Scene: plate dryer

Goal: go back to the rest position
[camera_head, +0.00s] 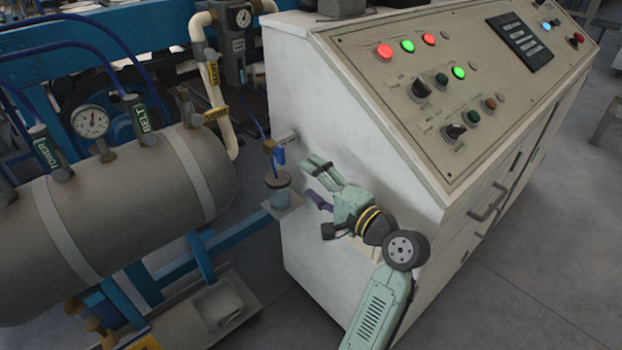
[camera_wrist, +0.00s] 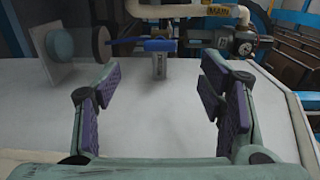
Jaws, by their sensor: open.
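My gripper (camera_head: 318,182) is in front of the left side wall of the white control cabinet (camera_head: 310,110) in the head view. In the wrist view my gripper (camera_wrist: 165,100) has its two purple-padded fingers wide apart with nothing between them. A valve with a blue handle (camera_head: 280,156) sticks out by the cabinet wall, just left of the fingertips. In the wrist view the blue handle (camera_wrist: 160,45) lies beyond the fingertips, apart from them. My arm hides part of the cabinet's side and lower corner.
A grey tank (camera_head: 120,205) with a gauge (camera_head: 90,121) stands at the left on a blue frame. A pale pipe (camera_head: 213,90) and a pressure regulator (camera_head: 236,50) are behind the valve. The cabinet's sloped panel (camera_head: 460,80) carries lit buttons. Open floor (camera_head: 530,270) lies at the right.

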